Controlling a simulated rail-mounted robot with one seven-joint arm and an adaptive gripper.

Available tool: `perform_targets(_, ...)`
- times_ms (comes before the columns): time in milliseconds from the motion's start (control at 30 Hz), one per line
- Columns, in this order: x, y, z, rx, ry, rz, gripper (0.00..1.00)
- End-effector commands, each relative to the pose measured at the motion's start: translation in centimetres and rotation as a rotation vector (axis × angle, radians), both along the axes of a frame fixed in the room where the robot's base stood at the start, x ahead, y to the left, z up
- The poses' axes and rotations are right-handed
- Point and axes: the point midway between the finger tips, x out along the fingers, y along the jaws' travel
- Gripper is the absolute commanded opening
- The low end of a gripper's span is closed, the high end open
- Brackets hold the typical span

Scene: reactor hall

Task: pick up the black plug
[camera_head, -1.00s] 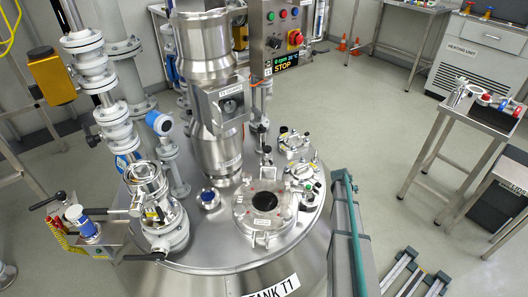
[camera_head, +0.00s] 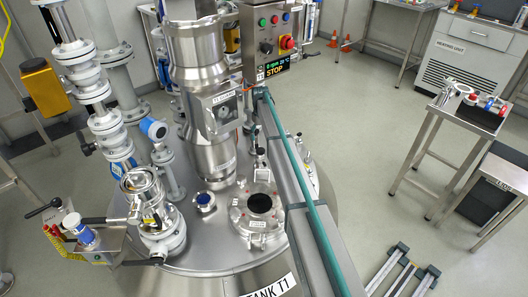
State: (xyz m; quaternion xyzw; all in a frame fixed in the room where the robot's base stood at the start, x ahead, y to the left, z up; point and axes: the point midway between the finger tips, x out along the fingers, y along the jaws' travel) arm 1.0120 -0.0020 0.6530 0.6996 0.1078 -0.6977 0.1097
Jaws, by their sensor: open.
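I cannot make out a black plug with certainty. On the lid of tank T1, a round flanged port (camera_head: 257,213) has a dark round centre (camera_head: 260,203); I cannot tell whether this is an opening or a plug. A small blue-topped fitting (camera_head: 205,200) is on the lid to its left. My gripper does not show clearly in this view.
The tall steel column (camera_head: 205,90) and the control box (camera_head: 268,40) rise behind the port. A valve assembly (camera_head: 155,215) stands at the lid's left. A steel side table (camera_head: 462,135) at right holds small red, blue and metal items.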

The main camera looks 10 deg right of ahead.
Motion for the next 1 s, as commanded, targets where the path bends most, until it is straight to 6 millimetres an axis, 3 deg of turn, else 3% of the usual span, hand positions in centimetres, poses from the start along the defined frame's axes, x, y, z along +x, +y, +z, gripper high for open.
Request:
perform_targets(400,0.0,0.2,-4.8,0.003,0.005,0.004,0.78)
perform_targets(667,-0.1,0.2,-6.5,0.002,0.005,0.003,0.78)
perform_targets(1000,-0.1,0.2,-10.4,0.002,0.003,0.003,0.78)
